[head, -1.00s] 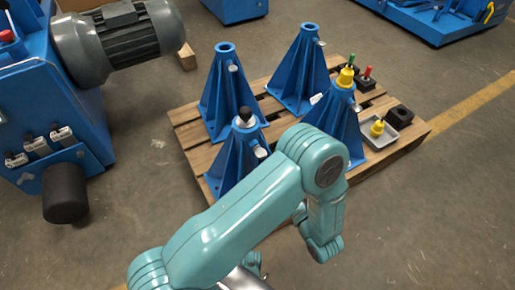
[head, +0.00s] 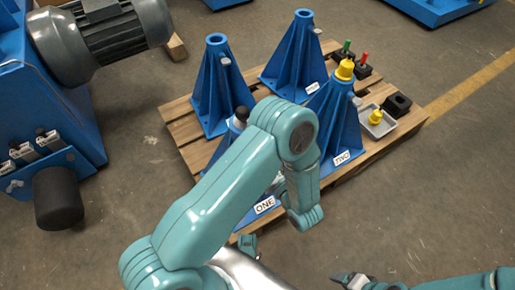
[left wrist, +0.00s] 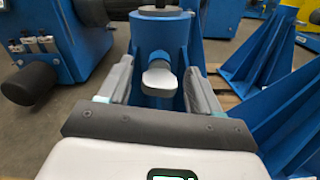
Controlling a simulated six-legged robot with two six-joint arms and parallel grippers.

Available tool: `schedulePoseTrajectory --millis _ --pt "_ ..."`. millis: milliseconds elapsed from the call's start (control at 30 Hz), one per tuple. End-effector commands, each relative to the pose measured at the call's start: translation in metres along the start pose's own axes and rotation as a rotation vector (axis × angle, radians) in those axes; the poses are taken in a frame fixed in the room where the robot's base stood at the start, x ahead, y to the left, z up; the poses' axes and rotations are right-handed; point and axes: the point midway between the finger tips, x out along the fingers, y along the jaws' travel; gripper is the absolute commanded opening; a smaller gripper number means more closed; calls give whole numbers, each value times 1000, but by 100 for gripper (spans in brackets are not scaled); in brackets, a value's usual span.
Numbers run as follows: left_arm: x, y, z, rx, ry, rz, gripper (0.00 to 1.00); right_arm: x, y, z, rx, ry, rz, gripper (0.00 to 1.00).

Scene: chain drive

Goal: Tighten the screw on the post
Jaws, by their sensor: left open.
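The post labelled ONE (head: 264,205) is a blue, finned post on the pallet, largely hidden behind my left arm in the head view. In the left wrist view, the blue post (left wrist: 158,38) stands straight ahead, with a silver flat-headed screw (left wrist: 158,77) sticking out toward the camera. My left gripper (left wrist: 160,85) is open, its grey fingers on both sides of the screw. I cannot tell whether they touch it. The left fingers are hidden in the head view. My right gripper (head: 350,280) is low at the bottom edge, away from the posts; its opening is unclear.
The wooden pallet (head: 182,126) also holds post TWO (head: 335,120) with a yellow cap (head: 345,69), two other blue posts, and a grey tray (head: 384,129) with a yellow piece. A blue machine with a grey motor (head: 105,32) stands left. Floor at right is clear.

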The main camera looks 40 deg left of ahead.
Motion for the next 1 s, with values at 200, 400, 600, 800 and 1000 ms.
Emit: schedulePoseTrajectory --millis 200,400,600,800,1000 --pt "-1 0 0 0 -1 -2 64 0 0 0 0 0 0 75" --pt "-1 1 0 0 0 -2 51 0 0 0 0 0 0 75" --pt "0 1 0 0 0 -1 8 0 0 0 0 0 0 75" --pt "1 1 0 17 0 -1 8 -1 0 0 0 0 0 75" --pt "2 0 0 94 0 1 8 -3 -1 1 -2 -2 0 75"
